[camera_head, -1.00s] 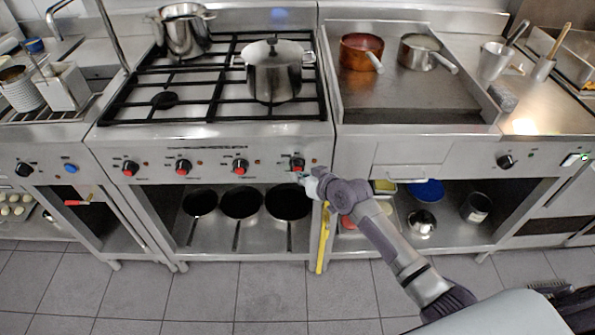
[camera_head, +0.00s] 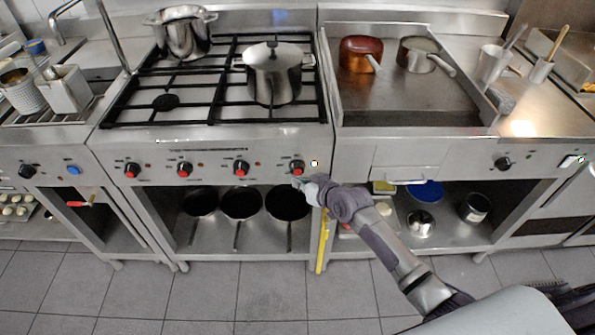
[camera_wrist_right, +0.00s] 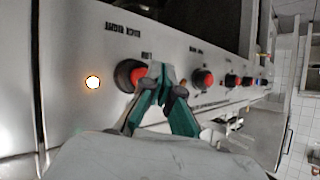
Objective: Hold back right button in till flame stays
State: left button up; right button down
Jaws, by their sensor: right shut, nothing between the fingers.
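The back right button (camera_head: 297,168) is the rightmost red and black knob on the stove front. In the right wrist view it (camera_wrist_right: 129,76) sits below an upside-down "BACK RIGHT" label. A small lamp (camera_head: 314,163) beside it glows white; it also glows in the wrist view (camera_wrist_right: 93,82). My right gripper (camera_head: 299,182) is shut and empty, its fingertips (camera_wrist_right: 167,82) right at the button's edge. I cannot tell whether they touch it. No flame shows on the hob (camera_head: 213,78); a lidded pot (camera_head: 273,80) hides part of it. My left gripper is out of view.
Other red and black knobs (camera_head: 240,168) run left along the panel. Several pans (camera_head: 241,204) lie on the shelf below. A yellow strip (camera_head: 322,240) hangs beneath the panel's right end. A griddle with two saucepans (camera_head: 360,54) is to the right. The tiled floor in front is clear.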

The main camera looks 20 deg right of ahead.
jog(key=s+p, duration=0.2)
jog(key=s+a+p, duration=0.1)
jog(key=s, duration=0.1)
jog(key=shift+s+a+p, duration=0.2)
jog(key=shift+s+p, duration=0.15)
jog(key=shift+s, duration=0.05)
jog(key=shift+f, duration=0.1)
dwell(0.4)
